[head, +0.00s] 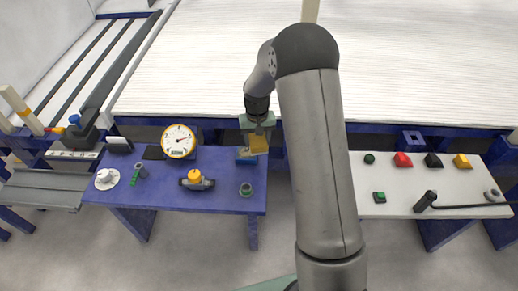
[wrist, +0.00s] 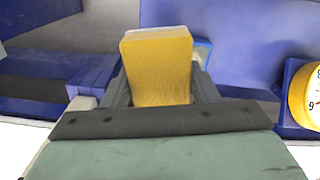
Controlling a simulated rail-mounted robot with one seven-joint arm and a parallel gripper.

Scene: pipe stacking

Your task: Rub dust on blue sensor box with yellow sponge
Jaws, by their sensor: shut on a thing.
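My gripper (head: 258,133) is shut on the yellow sponge (head: 259,145) at the back right end of the blue table. In the wrist view the sponge (wrist: 158,72) stands out between the fingers, with a paler far end. The blue sensor box (head: 246,161) is just below and left of the sponge in the head view, partly hidden by it. In the wrist view a small bit of the box (wrist: 203,50) shows behind the sponge. I cannot tell whether sponge and box touch. No dust can be made out.
The blue table (head: 222,201) also holds a round gauge (head: 179,141), a yellow-topped valve (head: 195,178), a white flanged part (head: 107,179) and a green-topped part (head: 246,190). A white table (head: 400,205) at right carries coloured buttons. A gap of floor separates the tables.

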